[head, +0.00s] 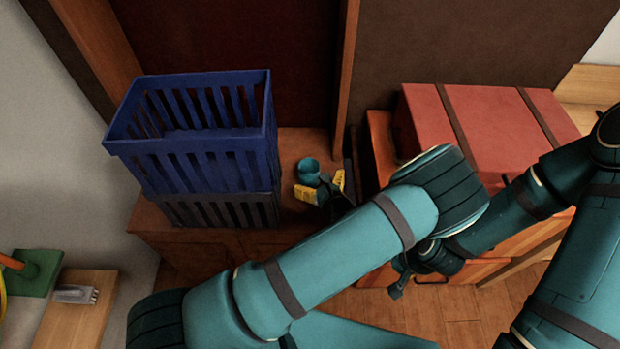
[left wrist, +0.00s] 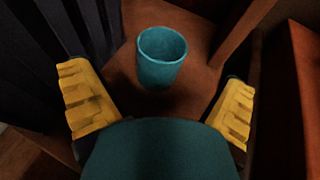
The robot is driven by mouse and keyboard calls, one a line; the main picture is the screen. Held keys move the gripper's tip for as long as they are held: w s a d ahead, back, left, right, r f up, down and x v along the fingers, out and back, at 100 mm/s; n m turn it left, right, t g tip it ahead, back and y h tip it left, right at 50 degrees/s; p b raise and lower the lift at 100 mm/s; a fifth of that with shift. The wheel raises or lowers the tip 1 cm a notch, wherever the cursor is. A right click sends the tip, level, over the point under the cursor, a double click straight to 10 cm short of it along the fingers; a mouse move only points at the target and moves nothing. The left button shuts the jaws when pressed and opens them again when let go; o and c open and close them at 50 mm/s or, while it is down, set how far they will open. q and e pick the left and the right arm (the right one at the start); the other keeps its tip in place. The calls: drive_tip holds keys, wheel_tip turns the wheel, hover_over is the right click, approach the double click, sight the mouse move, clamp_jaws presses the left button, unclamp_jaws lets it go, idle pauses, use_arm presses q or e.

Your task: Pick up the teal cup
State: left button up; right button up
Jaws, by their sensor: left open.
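The teal cup (head: 308,171) stands upright on a brown wooden surface, just right of the blue crate in the head view. In the left wrist view the cup (left wrist: 162,57) is upright, with its open rim facing me. My left gripper (head: 321,192) is open, its yellow fingertips on the near side of the cup. In the left wrist view the fingers (left wrist: 160,108) are spread wide with nothing between them, and the cup lies beyond them. My right gripper (head: 420,275) is low at the right, dark and partly hidden behind my left arm; its jaw state is unclear.
A blue slatted crate (head: 190,148) sits on a dark crate (head: 222,211) close left of the cup. A red chest (head: 475,122) stands to the right. The wooden surface (head: 296,142) behind the cup is bare. A brush (head: 75,294) lies on a board at lower left.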

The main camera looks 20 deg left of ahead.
sight(306, 162)
use_arm(q)
drive_tip(key=shift+b+x, duration=0.35)
drive_tip(key=shift+x, duration=3.55)
drive_tip(key=shift+d, duration=0.15)
drive_tip(key=c, duration=1.2)
